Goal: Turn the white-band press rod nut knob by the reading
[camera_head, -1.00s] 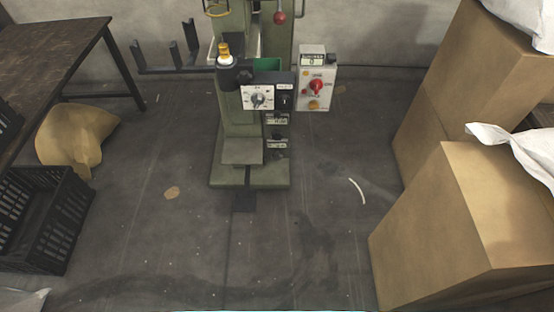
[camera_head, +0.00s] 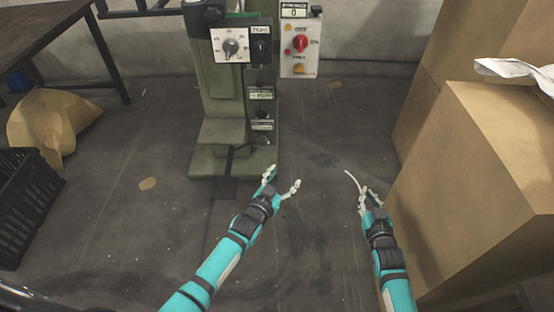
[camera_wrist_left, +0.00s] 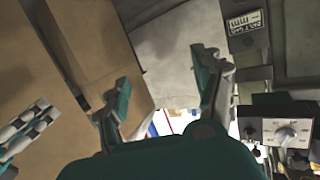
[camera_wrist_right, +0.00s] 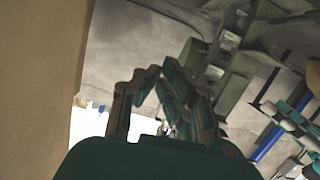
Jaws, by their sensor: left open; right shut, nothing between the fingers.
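The green press (camera_head: 221,107) stands at the back, left of centre in the head view. Its white dial panel (camera_head: 231,46) has a grey pointer knob, which also shows in the left wrist view (camera_wrist_left: 285,133). Small label plates (camera_head: 261,94) sit below on the column. The yellow, white-banded knob on top is outside the head view now; only a dark part (camera_head: 203,14) beneath it shows at the top edge. My left gripper (camera_head: 282,182) is open and empty, in front of the press base. My right gripper (camera_head: 369,196) is shut and empty, further right.
A grey control box (camera_head: 299,62) with a red knob and a display reading 0 is right of the press. Cardboard boxes (camera_head: 470,160) stand close to my right arm. A black crate (camera_head: 22,200), brown sack (camera_head: 45,122) and table (camera_head: 40,35) are left. The middle floor is clear.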

